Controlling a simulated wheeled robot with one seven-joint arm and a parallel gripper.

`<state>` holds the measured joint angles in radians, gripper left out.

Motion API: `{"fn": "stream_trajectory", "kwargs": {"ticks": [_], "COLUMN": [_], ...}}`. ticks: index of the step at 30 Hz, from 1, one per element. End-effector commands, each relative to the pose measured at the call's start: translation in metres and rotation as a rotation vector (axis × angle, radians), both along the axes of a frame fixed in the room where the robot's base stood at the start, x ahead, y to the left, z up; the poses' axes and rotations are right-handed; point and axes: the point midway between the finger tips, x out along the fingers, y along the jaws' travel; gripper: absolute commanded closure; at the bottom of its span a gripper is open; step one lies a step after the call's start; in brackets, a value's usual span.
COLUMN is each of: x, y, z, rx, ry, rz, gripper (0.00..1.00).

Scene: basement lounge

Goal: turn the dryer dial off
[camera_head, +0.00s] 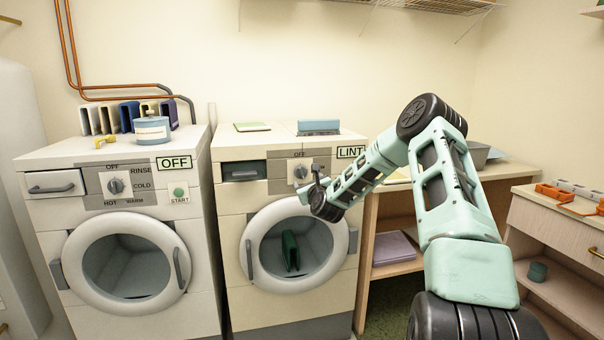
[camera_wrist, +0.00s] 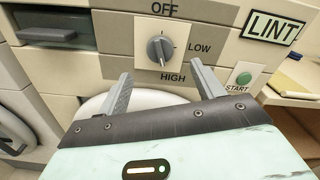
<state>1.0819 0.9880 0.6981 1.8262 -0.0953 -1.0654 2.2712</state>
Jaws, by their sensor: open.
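The dryer (camera_head: 233,220) is the right-hand machine, with a LINT label on its panel. Its round grey dial (camera_wrist: 160,50) sits on a pale plate marked OFF at the top, LOW at the right and HIGH below. A pale line on the dial runs roughly up and down; I cannot tell for sure which end is the pointer. My gripper (camera_wrist: 161,76) is open, its two fingers spread below and to either side of the dial, with nothing between them.
A green START button (camera_wrist: 243,79) is right of the dial. A wooden shelf unit (camera_head: 370,240) is at the right.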

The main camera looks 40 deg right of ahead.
Motion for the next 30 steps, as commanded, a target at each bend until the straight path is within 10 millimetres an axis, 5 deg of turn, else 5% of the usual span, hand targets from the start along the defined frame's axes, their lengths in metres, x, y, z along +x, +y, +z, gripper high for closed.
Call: {"fn": "stream_trajectory", "kwargs": {"ticks": [15, 29, 30], "x": [0.07, 0.078, 0.078], "y": [-0.042, -0.047, -0.047], "z": [0.001, 0.0, 0.0], "rx": [0.0, 0.0, 0.0], "ry": [0.0, 0.002, 0.002], "rz": [0.0, 0.001, 0.001], "gripper": [0.33, 0.33, 0.44]}}
